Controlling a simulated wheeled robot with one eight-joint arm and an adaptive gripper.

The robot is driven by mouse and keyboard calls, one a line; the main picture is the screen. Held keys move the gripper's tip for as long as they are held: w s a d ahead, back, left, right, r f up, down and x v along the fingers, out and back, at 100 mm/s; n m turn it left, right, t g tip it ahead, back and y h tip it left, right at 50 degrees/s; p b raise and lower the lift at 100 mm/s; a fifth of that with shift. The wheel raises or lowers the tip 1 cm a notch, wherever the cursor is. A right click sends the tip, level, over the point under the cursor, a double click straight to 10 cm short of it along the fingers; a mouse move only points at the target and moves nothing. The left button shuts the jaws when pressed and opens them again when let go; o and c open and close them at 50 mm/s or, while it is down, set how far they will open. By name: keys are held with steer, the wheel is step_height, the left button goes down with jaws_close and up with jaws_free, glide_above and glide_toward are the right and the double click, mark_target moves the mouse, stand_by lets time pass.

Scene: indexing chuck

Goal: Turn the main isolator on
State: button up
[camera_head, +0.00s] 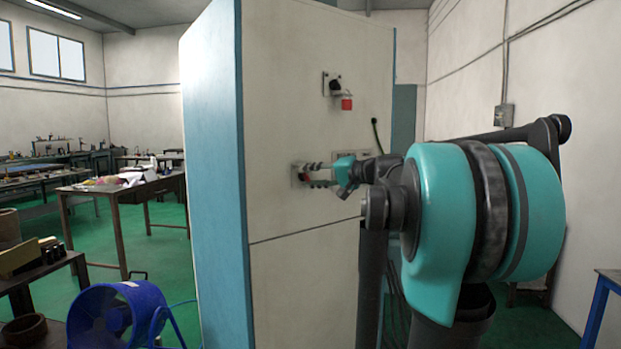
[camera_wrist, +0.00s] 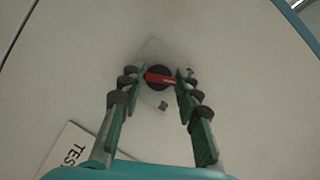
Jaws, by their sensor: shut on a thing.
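The main isolator (camera_wrist: 158,76) is a red handle on a round black base, on a pale square plate on the cabinet face. In the wrist view the red handle lies nearly across the picture, slightly tilted. My gripper (camera_wrist: 160,80) is shut on the red handle, with one finger at each end of it. In the head view my gripper (camera_head: 318,174) reaches the cabinet face at the isolator plate (camera_head: 296,175). The fingers hide most of the handle there.
The tall cabinet (camera_head: 300,110) has pale faces and blue edges. A white label (camera_wrist: 75,152) is beside the gripper. A blue fan (camera_head: 118,318) stands at lower left, near workbenches (camera_head: 120,195).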

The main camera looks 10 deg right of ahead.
steer(key=m+y, duration=0.1)
steer(key=m, duration=0.1)
steer(key=m+t, duration=0.1)
steer(key=m, duration=0.2)
steer(key=shift+f+y, duration=0.2)
steer(key=shift+y, duration=0.2)
steer(key=m+t, duration=0.1)
steer(key=m, duration=0.1)
steer(key=m+t+y, duration=0.1)
steer(key=m, duration=0.2)
steer(key=shift+m, duration=0.3)
steer(key=o, duration=1.1)
steer(key=v, duration=1.2)
steer(key=shift+s+f, duration=0.1)
